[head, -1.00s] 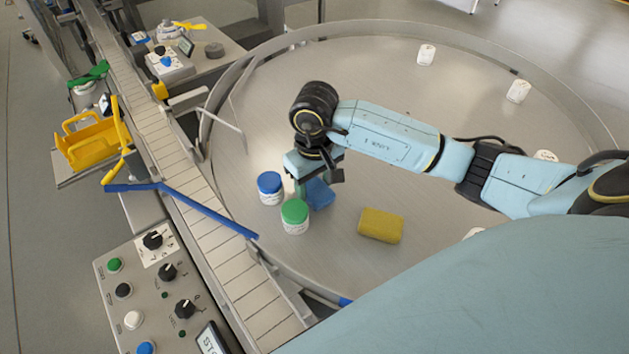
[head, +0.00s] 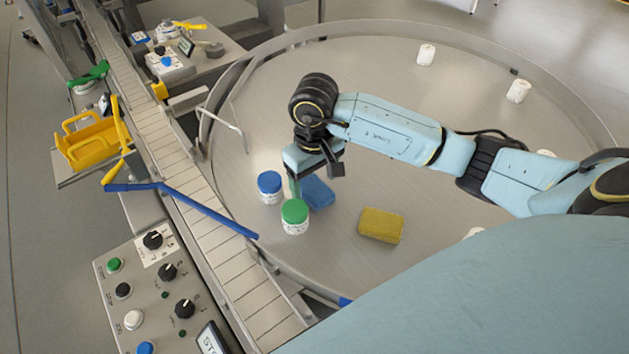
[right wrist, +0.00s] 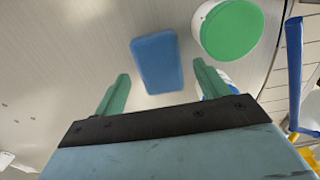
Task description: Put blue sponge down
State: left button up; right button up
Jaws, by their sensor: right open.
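The blue sponge (head: 318,193) lies on the round grey table, close beside the green-lidded jar (head: 295,216). My right gripper (head: 302,185) is above and just behind the sponge. The green lid (right wrist: 232,29) shows there to the right of the sponge. My left gripper is not seen.
A blue-lidded jar (head: 270,187) stands left of the green-lidded one. A yellow sponge (head: 381,225) lies to the right on bare table (head: 400,285). White jars (head: 426,54) stand at the far side. A conveyor (head: 190,205) with a blue guide bar (head: 190,207) runs along the left.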

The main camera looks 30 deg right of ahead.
aim_at(314, 188)
notch_tip(314, 188, up, 11)
jog(key=shift+f+b, duration=0.15)
jog(key=shift+b, duration=0.2)
dwell(0.4)
